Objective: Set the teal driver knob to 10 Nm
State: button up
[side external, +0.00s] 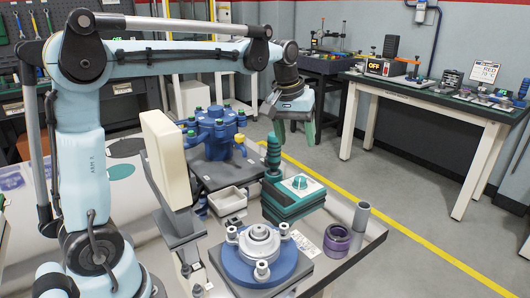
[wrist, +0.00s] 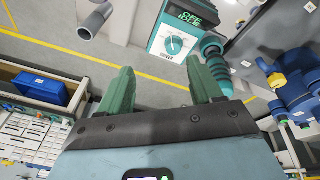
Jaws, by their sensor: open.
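In the wrist view the knob (wrist: 174,45) shows at upper centre, with a pointer and scale too small to read, below a green-lit display (wrist: 193,14). A teal ribbed driver handle (side external: 273,155) stands beside the box; it also shows in the wrist view (wrist: 213,60). My gripper (side external: 295,132) is open and empty, above and apart from the knob. Its two green fingers (wrist: 161,84) are spread in the wrist view.
A blue round fixture (side external: 261,262), a purple ring (side external: 337,239) and a grey tube (side external: 361,215) stand nearby. A blue valve body (side external: 215,135) and a white tray (side external: 228,201) are left of the box. Open floor lies beyond the table's right edge.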

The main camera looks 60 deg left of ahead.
aim_at(300, 178)
jog(key=w+a+f+n+g, duration=0.2)
jog(key=w+a+f+n, duration=0.25)
jog(key=w, duration=0.25)
jog(key=shift+m+h, duration=0.3)
jog(key=shift+m, duration=0.15)
jog(key=f, duration=1.1)
jog(key=shift+w+a+f, duration=0.1)
jog(key=shift+a+f, duration=0.15)
jog(key=shift+f, duration=0.15)
jog(key=c, duration=1.1)
jog(key=shift+o, duration=0.2)
